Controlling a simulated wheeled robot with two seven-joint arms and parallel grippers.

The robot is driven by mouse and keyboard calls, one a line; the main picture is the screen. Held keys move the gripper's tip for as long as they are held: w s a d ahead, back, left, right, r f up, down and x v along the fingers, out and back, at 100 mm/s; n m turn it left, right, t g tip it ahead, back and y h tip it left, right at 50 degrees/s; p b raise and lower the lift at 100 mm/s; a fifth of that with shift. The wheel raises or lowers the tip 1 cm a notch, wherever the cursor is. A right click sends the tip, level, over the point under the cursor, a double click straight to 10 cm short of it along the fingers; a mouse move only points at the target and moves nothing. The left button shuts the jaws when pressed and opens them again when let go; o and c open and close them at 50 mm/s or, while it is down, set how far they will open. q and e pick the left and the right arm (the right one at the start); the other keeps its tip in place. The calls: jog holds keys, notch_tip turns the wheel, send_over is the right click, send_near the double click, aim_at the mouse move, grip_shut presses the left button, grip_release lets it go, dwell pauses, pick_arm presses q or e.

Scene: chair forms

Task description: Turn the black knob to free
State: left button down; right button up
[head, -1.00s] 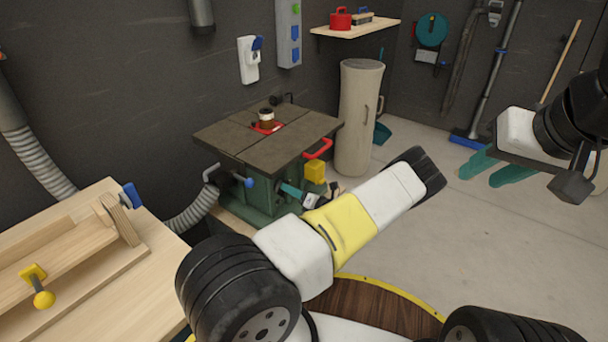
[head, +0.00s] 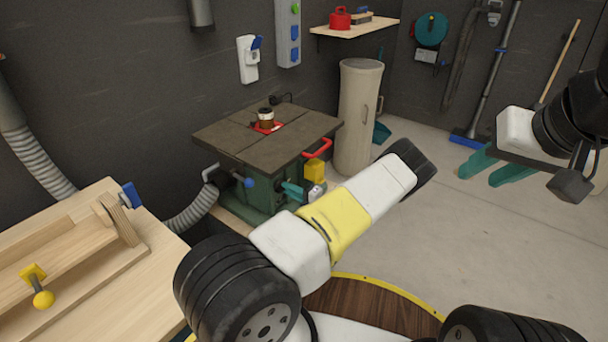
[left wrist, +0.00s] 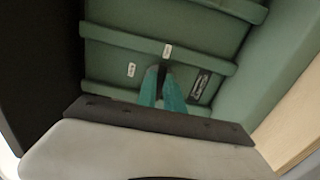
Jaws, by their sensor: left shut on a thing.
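The green machine cabinet (head: 245,196) stands under a dark table top (head: 225,140). My left gripper (head: 292,192) is at the cabinet's front, partly hidden by my own arm. In the left wrist view its teal fingers (left wrist: 163,90) come close together against the green ribbed panel (left wrist: 115,55). They are shut on a small dark thing between their tips, which looks like the black knob (left wrist: 161,70). The knob's pointer is hidden. Two small white labels (left wrist: 131,70) and a black plate (left wrist: 201,86) are on the panel. My right gripper (head: 486,168) is open and empty at the right.
A blue-knobbed handle (head: 249,182), a red handle (head: 318,148) and a yellow box (head: 315,171) are on the machine near my left gripper. A wooden bench (head: 130,275) stands at the left.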

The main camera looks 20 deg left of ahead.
pick_arm(q)
jog(key=shift+d+m, duration=0.1)
jog(key=shift+m, duration=0.2)
jog(key=c, duration=1.5)
grip_release()
jog(key=shift+o, duration=0.2)
jog(key=v, duration=0.7)
jog(key=shift+d, duration=0.35)
jog(key=shift+s, duration=0.1)
